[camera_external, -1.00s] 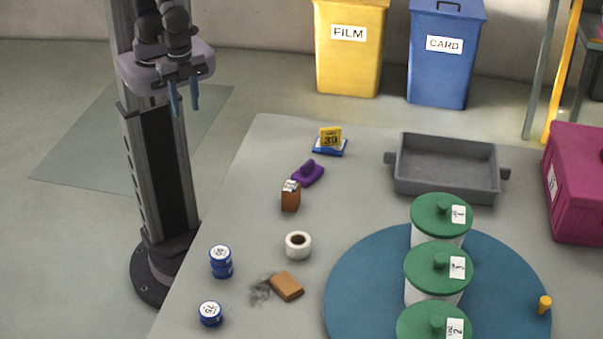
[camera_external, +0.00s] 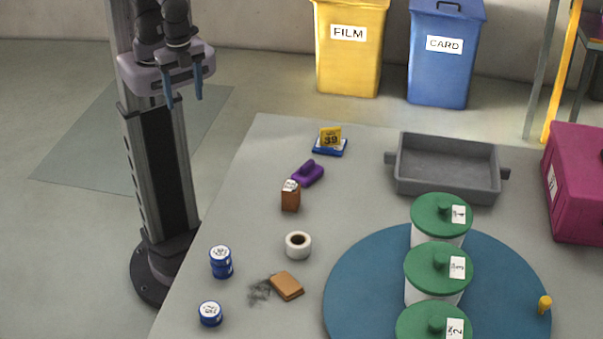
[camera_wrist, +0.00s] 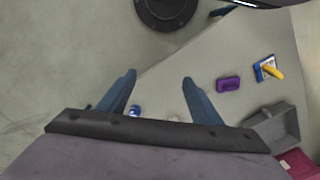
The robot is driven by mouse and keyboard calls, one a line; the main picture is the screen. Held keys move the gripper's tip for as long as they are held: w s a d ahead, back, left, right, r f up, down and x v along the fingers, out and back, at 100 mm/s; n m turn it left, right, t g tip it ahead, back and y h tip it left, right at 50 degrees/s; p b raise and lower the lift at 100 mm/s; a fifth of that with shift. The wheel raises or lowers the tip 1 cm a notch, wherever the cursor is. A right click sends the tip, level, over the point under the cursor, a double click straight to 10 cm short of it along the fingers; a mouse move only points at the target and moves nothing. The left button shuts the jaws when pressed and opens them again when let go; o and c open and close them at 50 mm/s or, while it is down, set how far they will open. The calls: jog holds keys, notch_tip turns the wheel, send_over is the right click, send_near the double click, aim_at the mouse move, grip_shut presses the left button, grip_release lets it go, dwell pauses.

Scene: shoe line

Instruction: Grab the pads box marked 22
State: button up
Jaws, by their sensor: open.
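My gripper (camera_external: 184,101) hangs high at the left, beside the table's far left edge and well away from everything on it. Its blue fingers are apart and empty; they also show in the wrist view (camera_wrist: 159,78). No number 22 can be read in these frames. A small upright brown box (camera_external: 290,196) with a white label on top stands left of the table's middle; its marking is too small to read.
A purple block (camera_external: 307,173), white roll (camera_external: 298,245), brown sponge-like block (camera_external: 287,286) and two blue tins (camera_external: 221,262) lie on the table. A grey tray (camera_external: 447,168) stands at the back right. Green-lidded tubs (camera_external: 441,214) stand on a blue disc (camera_external: 366,272).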

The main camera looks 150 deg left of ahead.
jog(key=w+a+r+m+t+y+b, duration=0.1)
jog(key=w+a+r+t+b, duration=0.3)
jog(key=w+a, duration=0.6)
jog(key=w+a+r+m+t+b, duration=0.1)
jog(key=w+a+r+t+b, duration=0.2)
jog(key=w+a+r+t, duration=0.45)
jog(key=w+a+r+m+t+y+b, duration=0.1)
jog(key=w+a+r+t+b, duration=0.2)
jog(key=w+a, duration=0.9)
jog(key=s+d+f+m+g+h+b, duration=0.2)
jog(key=s+f+m+g+h+b, duration=0.35)
jog(key=s+f+h, duration=0.85)
jog(key=t+y, duration=0.1)
jog(key=y, duration=0.1)
send_near(291, 185)
jog(key=w+d, duration=0.2)
jog(key=shift+w+a+f+m+b, duration=0.15)
jog(key=shift+f+b, duration=0.1)
jog(key=shift+f, duration=0.2)
jog(key=shift+w+f+m+b, duration=0.1)
jog(key=shift+f+b, duration=0.1)
jog(key=shift+f, duration=0.2)
jog(key=shift+d+r+p+x, duration=0.15)
jog(key=shift+p+x, duration=0.25)
jog(key=shift+x, duration=1.15)
jog(key=shift+d+r+p+x, duration=0.1)
jog(key=shift+p+x, duration=0.25)
jog(key=shift+x, duration=1.15)
jog(key=shift+w+d+f, duration=0.25)
jog(key=shift+d, duration=0.05)
